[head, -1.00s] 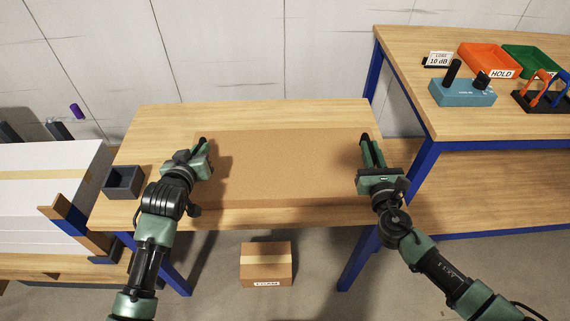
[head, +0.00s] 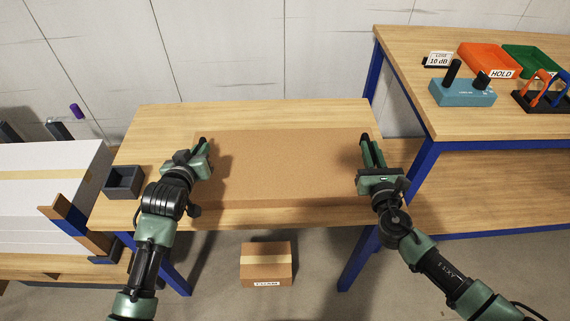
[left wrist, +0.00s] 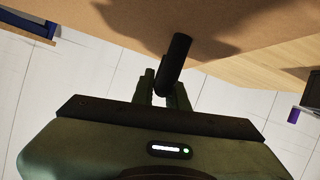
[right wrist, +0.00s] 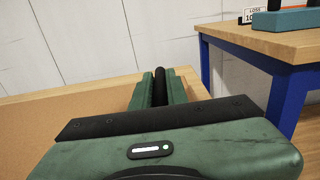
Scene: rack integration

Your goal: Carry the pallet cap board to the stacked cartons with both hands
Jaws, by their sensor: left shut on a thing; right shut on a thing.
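The pallet cap board (head: 285,165) is a flat brown sheet over the wooden table in the head view. It also shows in the left wrist view (left wrist: 215,22) and the right wrist view (right wrist: 60,125). The stacked cartons (head: 40,215) are white with a tan tape band, at the far left of the head view. I cannot tell whether the board touches the table.
A dark open box (head: 123,181) sits on the table's left corner. Strapped corner posts (head: 75,222) stand by the cartons. A small carton (head: 266,268) lies on the floor below the table. A higher bench (head: 480,125) with trays and a blue device stands at right.

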